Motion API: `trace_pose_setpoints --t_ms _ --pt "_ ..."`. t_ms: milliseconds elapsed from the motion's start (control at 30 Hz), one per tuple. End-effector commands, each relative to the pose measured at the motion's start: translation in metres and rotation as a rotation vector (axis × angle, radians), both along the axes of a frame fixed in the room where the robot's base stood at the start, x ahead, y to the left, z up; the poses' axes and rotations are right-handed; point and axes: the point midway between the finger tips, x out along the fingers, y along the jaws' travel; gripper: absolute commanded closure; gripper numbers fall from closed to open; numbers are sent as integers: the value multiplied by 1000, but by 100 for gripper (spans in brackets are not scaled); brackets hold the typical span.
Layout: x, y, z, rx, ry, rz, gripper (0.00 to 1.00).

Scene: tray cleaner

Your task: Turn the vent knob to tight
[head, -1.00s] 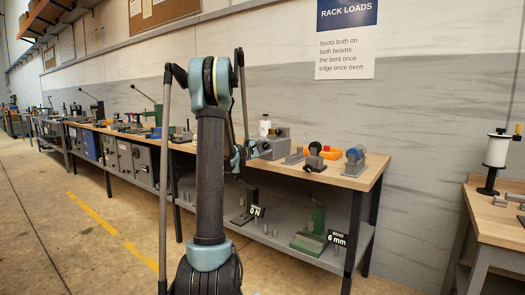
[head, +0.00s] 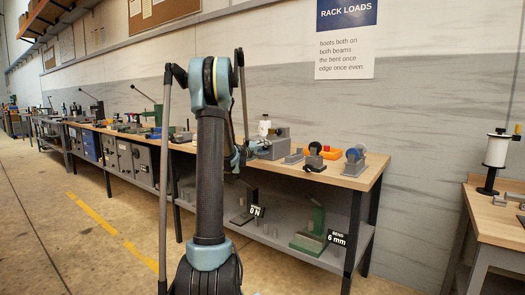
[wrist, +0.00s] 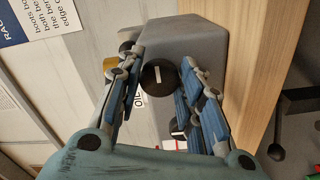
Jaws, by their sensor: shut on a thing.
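A round black knob (wrist: 158,77) with a white pointer line sits on the face of a grey box (wrist: 190,42) in the wrist view. My gripper (wrist: 159,70) has one blue-grey finger on each side of it and is shut on it. The fingers partly cover its surroundings, so its scale is mostly hidden. A second black part with a white mark (wrist: 178,127) shows lower down, between the fingers. In the head view the grey box (head: 273,147) stands on the bench, and my gripper there is mostly hidden by my arm.
The wooden bench (head: 357,181) carries other fixtures, including one with a blue disc (head: 355,155) and an orange tray (head: 331,153). A brass-coloured part (wrist: 110,68) is close beside one finger. The floor (head: 70,240) left of my arm is clear.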

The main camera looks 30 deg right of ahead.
Motion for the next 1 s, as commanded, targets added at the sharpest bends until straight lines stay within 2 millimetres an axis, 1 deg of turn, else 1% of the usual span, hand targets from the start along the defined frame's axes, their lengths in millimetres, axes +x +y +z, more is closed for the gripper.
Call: trace_pose_setpoints --t_ms 267,633,667,700,733,767,1000 --pt "-1 1 -2 23 -49 0 90" --pt "-1 1 -3 25 -52 0 90" --pt "-1 1 -3 25 -52 -1 64" --pt "-1 1 -3 25 -52 0 55" --pt "-1 1 -2 25 -51 0 48" --pt "-1 1 -2 25 -51 0 45" --pt "0 1 -1 23 -50 1 45"
